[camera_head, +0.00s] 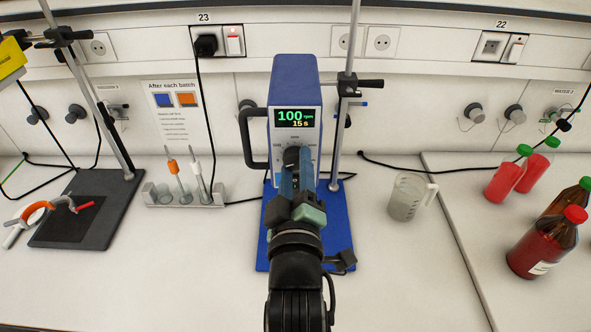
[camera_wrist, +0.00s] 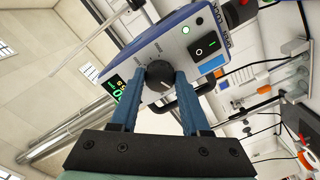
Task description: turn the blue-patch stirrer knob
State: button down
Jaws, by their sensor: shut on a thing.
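The stirrer (camera_head: 296,80) is a blue unit with a pale front, standing on a blue base plate (camera_head: 338,225). Its display (camera_head: 295,119) reads 100 rpm and 15 s. The black knob (camera_wrist: 159,72) sits on the front panel, and in the head view it is mostly hidden behind my fingers. My gripper (camera_wrist: 159,80) has its blue fingers on either side of the knob and is shut on it. A small blue patch (camera_wrist: 211,64) shows on the panel beside a black rocker switch (camera_wrist: 206,46) in the wrist view.
A beaker (camera_head: 407,198) stands right of the base plate. Left are a rack (camera_head: 184,194) with probes and a dark stand base (camera_head: 88,208). Red bottles (camera_head: 543,248) stand far right. A black handle (camera_head: 250,139) juts from the stirrer's left side.

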jog(key=shift+n, duration=0.7)
jog(key=shift+c, duration=1.8)
grip_release()
jog(key=s+b, duration=0.1)
jog(key=s, duration=1.2)
jog(key=shift+b, duration=0.35)
